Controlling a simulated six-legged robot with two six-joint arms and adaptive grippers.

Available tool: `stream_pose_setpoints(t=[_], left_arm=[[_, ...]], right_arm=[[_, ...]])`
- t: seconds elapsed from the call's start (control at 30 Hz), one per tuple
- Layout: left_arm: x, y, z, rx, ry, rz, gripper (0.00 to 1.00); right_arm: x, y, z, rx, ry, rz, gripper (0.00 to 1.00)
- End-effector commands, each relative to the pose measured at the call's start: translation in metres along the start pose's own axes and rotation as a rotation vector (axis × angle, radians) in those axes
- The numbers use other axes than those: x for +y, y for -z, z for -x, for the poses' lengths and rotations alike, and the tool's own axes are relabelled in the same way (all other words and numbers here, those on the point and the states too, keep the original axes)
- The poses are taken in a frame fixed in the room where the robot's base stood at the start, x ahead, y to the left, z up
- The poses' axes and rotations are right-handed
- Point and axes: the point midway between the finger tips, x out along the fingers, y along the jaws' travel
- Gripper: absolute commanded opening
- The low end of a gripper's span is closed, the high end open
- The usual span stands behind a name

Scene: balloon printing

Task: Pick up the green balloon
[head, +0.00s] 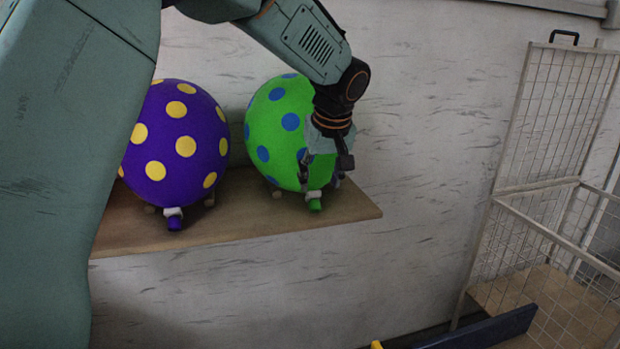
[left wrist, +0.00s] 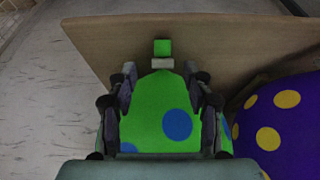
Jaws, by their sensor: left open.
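The green balloon (head: 270,128) with blue dots rests on a wooden shelf (head: 240,225) against the wall, near the shelf's right end. Its green neck with a pale clip points toward the front edge. My left gripper (head: 323,178) comes down over the balloon's right front side, partly hiding it. In the left wrist view the green balloon (left wrist: 160,115) lies between the two open fingers of the left gripper (left wrist: 160,92), with its neck beyond the fingertips. Whether the fingers touch it, I cannot tell. My right gripper is not in view.
A purple balloon (head: 178,150) with yellow dots sits left of the green one on the same shelf. It also shows in the left wrist view (left wrist: 290,125). A wire cage cart (head: 545,150) stands at the right. Floor space between shelf and cart looks mostly free.

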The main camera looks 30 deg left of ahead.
Motion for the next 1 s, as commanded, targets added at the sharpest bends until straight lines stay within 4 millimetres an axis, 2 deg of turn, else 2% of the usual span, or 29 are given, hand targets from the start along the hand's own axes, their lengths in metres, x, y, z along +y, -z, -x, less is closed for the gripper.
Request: stream_pose_setpoints(t=[0.43, 0.77, 1.0], left_arm=[[-0.009, -0.006, -0.057, -0.003, 0.002, -0.001, 0.51], [-0.006, -0.004, -0.066, 0.000, 0.000, -0.001, 0.51], [-0.005, -0.004, -0.066, -0.001, 0.000, -0.001, 0.31]], right_arm=[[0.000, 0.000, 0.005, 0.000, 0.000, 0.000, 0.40], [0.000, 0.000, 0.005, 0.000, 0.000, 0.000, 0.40], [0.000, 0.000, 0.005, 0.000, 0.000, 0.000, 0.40]])
